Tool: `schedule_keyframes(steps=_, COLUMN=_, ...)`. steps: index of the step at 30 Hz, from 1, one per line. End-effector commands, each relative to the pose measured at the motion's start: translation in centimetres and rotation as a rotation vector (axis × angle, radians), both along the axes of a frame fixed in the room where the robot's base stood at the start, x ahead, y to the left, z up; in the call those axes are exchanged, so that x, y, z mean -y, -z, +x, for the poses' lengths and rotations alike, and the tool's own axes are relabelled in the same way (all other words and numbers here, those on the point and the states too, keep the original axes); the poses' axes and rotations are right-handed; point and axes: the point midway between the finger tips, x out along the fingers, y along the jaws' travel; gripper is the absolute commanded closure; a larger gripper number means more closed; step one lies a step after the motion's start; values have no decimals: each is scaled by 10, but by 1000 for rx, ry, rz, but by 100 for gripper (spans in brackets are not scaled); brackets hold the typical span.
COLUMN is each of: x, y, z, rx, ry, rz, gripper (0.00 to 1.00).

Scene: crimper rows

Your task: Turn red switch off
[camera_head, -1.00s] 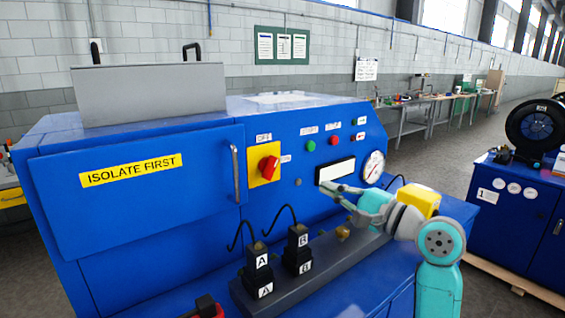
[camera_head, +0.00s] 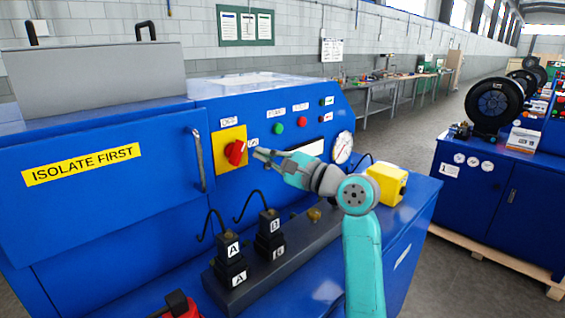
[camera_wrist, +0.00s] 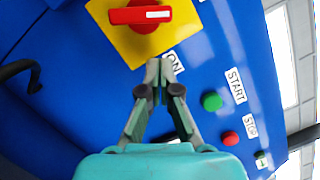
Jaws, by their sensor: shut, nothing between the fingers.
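The red switch (camera_head: 235,152) is a rotary knob on a yellow plate (camera_head: 222,137) on the front of the blue machine. In the head view its handle is tilted. In the wrist view the red switch (camera_wrist: 139,15) is at the top, with an "ON" label beside the plate, nearest my fingertips. My gripper (camera_head: 262,155) is just right of the switch in the head view, with its fingers pointing towards it. In the wrist view the fingertips (camera_wrist: 159,66) are together, empty, just below the yellow plate. I cannot tell whether they touch the panel.
A green button (camera_head: 278,128) and a red button (camera_head: 302,122) are right of the switch. A door handle (camera_head: 199,160) is to its left. Black plugs (camera_head: 270,235) with cables stand on a grey rail below. A gauge (camera_head: 343,147) is at the right.

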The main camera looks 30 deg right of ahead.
Motion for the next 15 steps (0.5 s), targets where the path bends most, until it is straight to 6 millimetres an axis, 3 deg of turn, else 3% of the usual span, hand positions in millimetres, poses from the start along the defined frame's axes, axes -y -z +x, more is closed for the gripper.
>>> schedule_keyframes(steps=6, x=-20, y=-12, z=-8, rx=2, ry=0, rz=-1, gripper=100)
schedule_keyframes(steps=15, x=-24, y=-15, z=-9, rx=1, ry=1, rz=-1, gripper=100)
